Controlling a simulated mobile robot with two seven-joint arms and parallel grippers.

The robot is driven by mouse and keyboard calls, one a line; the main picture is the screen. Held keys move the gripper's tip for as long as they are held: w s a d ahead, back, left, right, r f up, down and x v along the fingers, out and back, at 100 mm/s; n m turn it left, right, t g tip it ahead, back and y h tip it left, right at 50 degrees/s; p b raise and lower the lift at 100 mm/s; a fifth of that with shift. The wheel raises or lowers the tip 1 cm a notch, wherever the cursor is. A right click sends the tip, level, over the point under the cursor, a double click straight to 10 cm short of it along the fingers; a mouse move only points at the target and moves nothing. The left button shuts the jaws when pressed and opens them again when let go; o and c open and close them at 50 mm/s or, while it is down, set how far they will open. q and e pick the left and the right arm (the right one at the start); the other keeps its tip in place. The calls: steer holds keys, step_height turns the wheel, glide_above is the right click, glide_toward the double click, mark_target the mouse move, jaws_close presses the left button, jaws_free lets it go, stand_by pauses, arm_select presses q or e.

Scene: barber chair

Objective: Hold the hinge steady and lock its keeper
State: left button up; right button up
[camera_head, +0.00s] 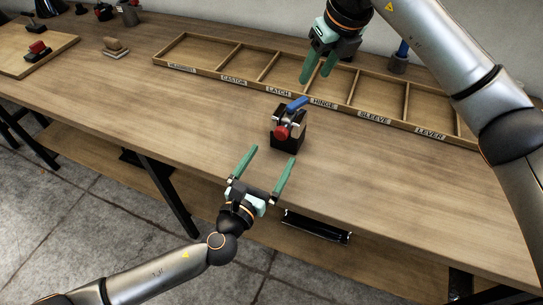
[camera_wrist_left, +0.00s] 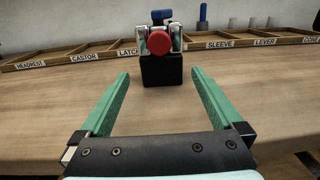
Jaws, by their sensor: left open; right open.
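The hinge (camera_head: 292,118) is a metal piece with a red round knob (camera_head: 282,132) and a blue lever (camera_head: 297,104). It sits on a black block (camera_head: 289,140) on the bench. In the left wrist view the red knob (camera_wrist_left: 159,42) faces me above the black block (camera_wrist_left: 162,71). Which part is the keeper I cannot tell. My left gripper (camera_head: 273,155) is open and empty, in front of the block and apart from it. My right gripper (camera_head: 316,68) is open and empty, above the tray behind the hinge and slightly to its right.
A wooden compartment tray (camera_head: 225,77) with labels such as CASTOR, LATCH, HINGE, SLEEVE and LEVER lies behind the block. A wooden board (camera_head: 62,42) with a red-topped item is at the far left. A brown-topped item (camera_head: 115,46) stands nearby. The bench around the block is clear.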

mark_target(291, 126)
arm_select(q)
steer(key=x, duration=1.2)
steer(key=shift+w+d, duration=0.15)
steer(key=shift+w, duration=0.1)
jaws_close()
arm_select(e)
steer(key=shift+o, duration=0.2)
steer(key=a+n, duration=0.1)
steer(key=n, duration=0.1)
steer(key=a+n, duration=0.1)
steer(key=n, duration=0.1)
steer(key=shift+a+f+n+h, duration=0.1)
steer(key=shift+n+h, duration=0.2)
steer(key=shift+h, duration=0.1)
arm_select(q)
steer(key=shift+f, duration=0.1)
arm_select(e)
steer(key=a+r+n+h, duration=0.3)
steer(key=a+n+h, duration=0.15)
steer(key=n, duration=1.15)
steer(key=x, duration=1.2)
steer(key=shift+s+d+f, duration=0.2)
steer(key=shift+s+d, duration=0.05)
steer(key=shift+d, duration=0.1)
steer(key=shift+c, duration=0.2)
